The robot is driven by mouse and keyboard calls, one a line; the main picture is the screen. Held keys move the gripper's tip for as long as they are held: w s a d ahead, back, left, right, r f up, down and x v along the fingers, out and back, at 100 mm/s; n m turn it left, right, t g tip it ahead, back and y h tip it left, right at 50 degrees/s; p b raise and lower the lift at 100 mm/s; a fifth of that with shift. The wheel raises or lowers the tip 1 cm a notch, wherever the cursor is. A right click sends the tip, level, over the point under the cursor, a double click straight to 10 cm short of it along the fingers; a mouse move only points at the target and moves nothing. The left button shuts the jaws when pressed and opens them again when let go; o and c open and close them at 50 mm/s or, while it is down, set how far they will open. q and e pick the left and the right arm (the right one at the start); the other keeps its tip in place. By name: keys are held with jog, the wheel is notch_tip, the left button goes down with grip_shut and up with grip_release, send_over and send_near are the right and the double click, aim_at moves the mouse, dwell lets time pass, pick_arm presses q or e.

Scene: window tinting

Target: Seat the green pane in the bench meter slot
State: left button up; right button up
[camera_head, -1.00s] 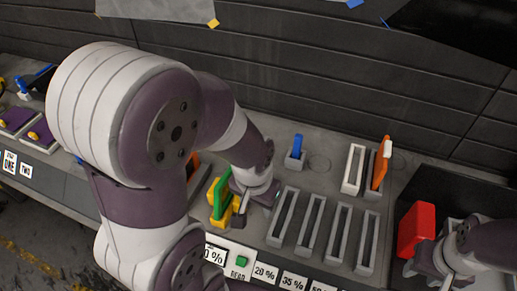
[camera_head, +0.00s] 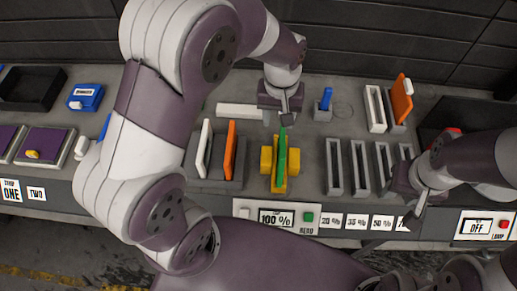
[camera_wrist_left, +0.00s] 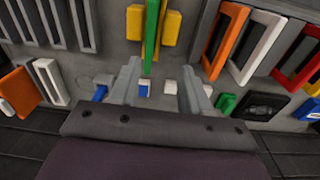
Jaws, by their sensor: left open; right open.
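The green pane (camera_head: 282,158) stands on edge in the yellow bench meter (camera_head: 266,160), between its two yellow sides. I cannot tell how deep it sits. The green pane (camera_wrist_left: 152,30) and the yellow meter (camera_wrist_left: 171,28) also show at the top of the left wrist view. My left gripper (camera_head: 285,118) is open and empty at the far end of the pane; its fingers (camera_wrist_left: 160,75) are spread apart, with the pane beyond them. My right gripper (camera_head: 410,205) is open, over the front right of the bench by the grey slots. The meter display (camera_head: 276,219) reads 100 %.
A rack with a white frame (camera_head: 204,148) and an orange frame (camera_head: 230,150) stands left of the meter. Empty grey slots (camera_head: 334,168) stand to its right. Behind are a blue clip (camera_head: 325,98) and an orange pane (camera_head: 402,103). A red block (camera_head: 453,132) is partly hidden by my right arm.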

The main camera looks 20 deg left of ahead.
pick_arm(q)
jog(key=p, duration=0.2)
send_over(283, 144)
notch_tip(283, 144, down, 6)
jog(key=shift+w+d+r, duration=0.1)
jog(key=shift+w+d, duration=0.05)
jog(key=f, duration=0.1)
jog(key=f+p, duration=0.1)
jog(key=a+f, duration=0.1)
jog(key=shift+s+f, duration=0.1)
jog(key=shift+s, duration=0.2)
jog(key=f, duration=0.1)
jog(key=f+p, duration=0.1)
jog(key=f, duration=0.1)
jog(key=shift+w+d, duration=0.1)
jog(key=shift+d, duration=0.2)
jog(key=shift+w+d+f, duration=0.15)
jog(key=shift+d+f, duration=0.05)
jog(key=shift+f, duration=0.25)
jog(key=shift+a, duration=0.1)
pick_arm(e)
jog(key=r, duration=0.1)
jog(key=d+r, duration=0.1)
jog(key=r, duration=0.1)
jog(key=shift+w+d+r, duration=0.3)
jog(key=shift+w+d, duration=0.05)
